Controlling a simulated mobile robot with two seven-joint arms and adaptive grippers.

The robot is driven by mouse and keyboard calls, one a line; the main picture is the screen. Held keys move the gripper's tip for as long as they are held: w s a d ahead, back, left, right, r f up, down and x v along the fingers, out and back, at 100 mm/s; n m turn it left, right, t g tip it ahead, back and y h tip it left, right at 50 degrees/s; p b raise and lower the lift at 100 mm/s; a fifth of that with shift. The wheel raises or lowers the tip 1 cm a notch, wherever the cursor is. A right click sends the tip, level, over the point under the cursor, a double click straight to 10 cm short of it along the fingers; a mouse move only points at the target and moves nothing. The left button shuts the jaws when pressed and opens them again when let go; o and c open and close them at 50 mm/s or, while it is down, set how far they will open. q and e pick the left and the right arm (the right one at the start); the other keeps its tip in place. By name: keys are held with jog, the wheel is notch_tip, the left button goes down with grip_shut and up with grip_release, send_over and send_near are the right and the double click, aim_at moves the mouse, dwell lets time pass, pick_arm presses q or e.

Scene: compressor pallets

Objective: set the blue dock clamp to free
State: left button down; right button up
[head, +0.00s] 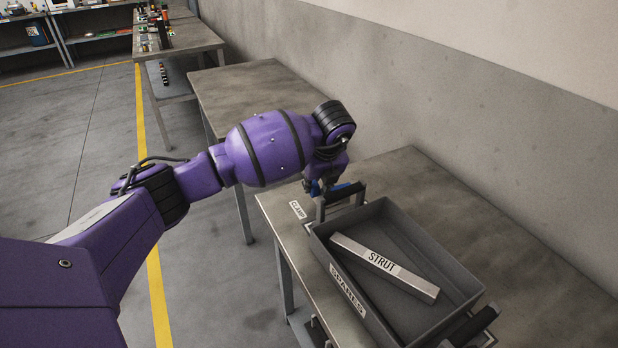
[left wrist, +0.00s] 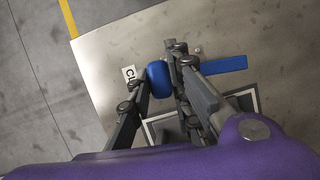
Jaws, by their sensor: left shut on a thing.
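The blue dock clamp (head: 341,186) is on the metal table beside the CLAMP label (head: 297,209), at the far end of the grey tray. In the left wrist view it shows as a rounded blue part (left wrist: 159,77) and a flat blue bar (left wrist: 224,65) to the right. My left gripper (head: 316,187) reaches down to it from above. In the left wrist view its fingers stand on either side of the rounded blue part, shut on it. The fingers partly hide the clamp, so its setting cannot be told. My right gripper is not in view.
The grey SPARES tray (head: 448,262) stands right beside the clamp, with a raised handle at its near-clamp end. A STRUT bar (head: 384,266) lies in it. A bare table (head: 255,90) stands behind. A wall (head: 480,120) runs along the right.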

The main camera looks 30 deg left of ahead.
pick_arm(q)
jog(key=shift+s+d+n, duration=0.1)
jog(key=shift+d+n, duration=0.1)
jog(key=shift+n, duration=0.4)
jog(key=c, duration=1.6)
grip_release()
jog(key=shift+d+r, duration=0.1)
jog(key=shift+r, duration=0.1)
jog(key=v, duration=1.1)
jog(key=shift+d+r, duration=0.25)
jog(key=shift+r, duration=0.05)
